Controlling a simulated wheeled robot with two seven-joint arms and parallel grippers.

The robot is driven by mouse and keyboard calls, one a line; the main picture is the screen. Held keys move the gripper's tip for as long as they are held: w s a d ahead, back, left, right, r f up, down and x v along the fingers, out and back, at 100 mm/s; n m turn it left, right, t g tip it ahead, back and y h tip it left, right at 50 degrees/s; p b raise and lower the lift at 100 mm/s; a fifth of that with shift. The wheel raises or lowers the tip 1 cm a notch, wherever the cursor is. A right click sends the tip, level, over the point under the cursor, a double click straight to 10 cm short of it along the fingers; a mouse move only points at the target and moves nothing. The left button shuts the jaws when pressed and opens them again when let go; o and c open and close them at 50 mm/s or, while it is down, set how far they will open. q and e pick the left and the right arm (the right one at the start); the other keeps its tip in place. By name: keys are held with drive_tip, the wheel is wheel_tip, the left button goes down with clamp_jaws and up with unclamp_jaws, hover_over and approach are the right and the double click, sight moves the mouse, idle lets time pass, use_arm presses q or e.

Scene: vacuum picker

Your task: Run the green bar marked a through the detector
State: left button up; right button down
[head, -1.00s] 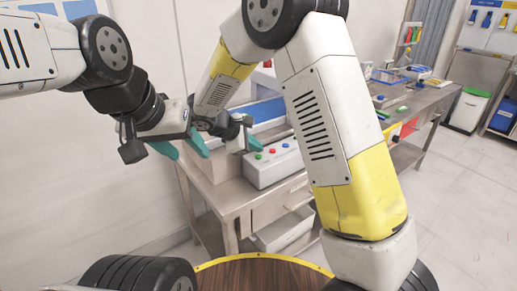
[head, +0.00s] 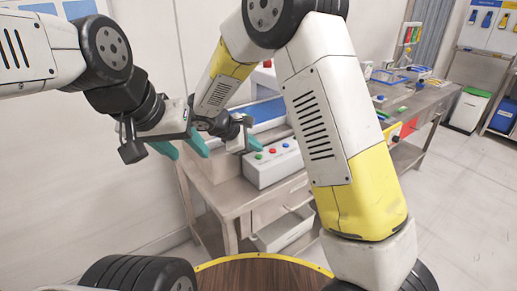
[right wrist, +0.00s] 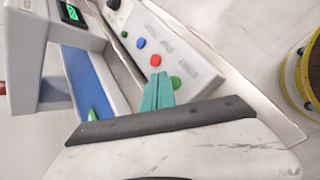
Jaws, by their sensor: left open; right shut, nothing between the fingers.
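The detector shows in the right wrist view as a pale housing (right wrist: 25,60) with a small green display (right wrist: 72,12), over a blue belt (right wrist: 82,75). A green piece (right wrist: 92,115) lies on the belt; its mark cannot be read. A control box (head: 270,163) with green, red and blue buttons stands in front of the belt. My right gripper (right wrist: 157,92) is shut and empty, its fingertips over the box close to the green button (right wrist: 176,82); touching cannot be told. My left gripper (head: 185,148) is open and empty, left of the control box in the air.
My right arm hides much of the bench in the head view. Another green piece (head: 401,109) lies on the bench (head: 425,101) further right. A white bin (head: 284,232) sits below the bench. A green-topped bin (head: 468,109) stands on the floor at right.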

drive_tip(key=shift+f, duration=0.1)
idle(0.3)
drive_tip(key=shift+f, duration=0.3)
